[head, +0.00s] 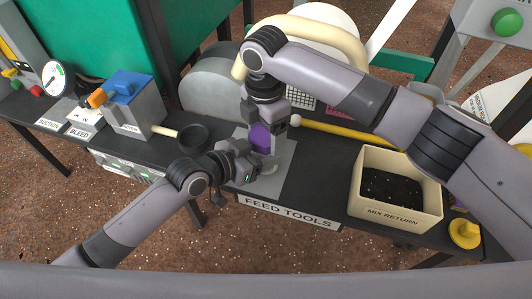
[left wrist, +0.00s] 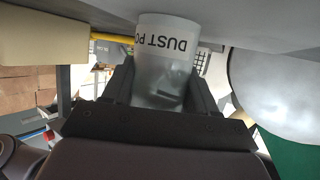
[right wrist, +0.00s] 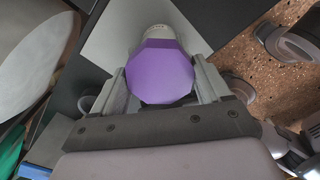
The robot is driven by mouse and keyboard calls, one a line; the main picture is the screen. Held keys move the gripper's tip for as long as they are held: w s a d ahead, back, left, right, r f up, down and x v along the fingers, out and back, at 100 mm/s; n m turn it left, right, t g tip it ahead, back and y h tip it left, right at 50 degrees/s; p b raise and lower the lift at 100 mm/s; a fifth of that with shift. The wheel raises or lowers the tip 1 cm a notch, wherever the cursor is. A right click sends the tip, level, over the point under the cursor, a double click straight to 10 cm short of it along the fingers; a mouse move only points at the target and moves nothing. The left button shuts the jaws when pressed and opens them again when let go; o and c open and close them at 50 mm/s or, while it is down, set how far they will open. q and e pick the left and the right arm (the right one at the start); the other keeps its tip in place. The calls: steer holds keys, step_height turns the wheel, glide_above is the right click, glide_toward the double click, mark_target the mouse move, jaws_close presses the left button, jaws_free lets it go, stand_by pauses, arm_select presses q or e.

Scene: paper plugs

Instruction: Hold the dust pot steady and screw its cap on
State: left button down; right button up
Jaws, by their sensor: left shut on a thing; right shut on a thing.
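The dust pot (left wrist: 168,62) is a pale grey cylinder with its name in dark letters. In the left wrist view it stands between the fingers of my left gripper (left wrist: 165,85), which is shut on it. In the head view my left gripper (head: 256,166) reaches in from the left, low at the mat. The purple cap (right wrist: 162,72) is many-sided and held between the fingers of my right gripper (right wrist: 163,84). The cap (head: 261,138) is directly above the pot in the head view. The pot's rim is hidden, so I cannot tell how far the cap is seated.
A grey mat (head: 286,180) lies under the pot, behind the FEED TOOLS label (head: 290,212). A cream MIX RETURN box (head: 398,214) with dark contents stands right. A yellow rod (head: 345,131) lies behind. A dark round scoop (head: 194,138) and a blue-topped block (head: 132,100) stand left.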

steer(key=m, duration=0.3)
steer(key=shift+m, duration=0.4)
steer(key=o, duration=1.1)
steer(key=shift+r, duration=2.25)
steer(key=n, duration=0.1)
steer(key=r+n, duration=0.1)
steer(key=shift+w+r+n, duration=0.1)
steer(key=shift+r+n, duration=0.15)
steer(key=shift+n, duration=0.05)
steer(key=r+n, duration=0.1)
steer(key=n, duration=0.1)
steer(key=r+n, duration=0.1)
steer(key=n, duration=0.1)
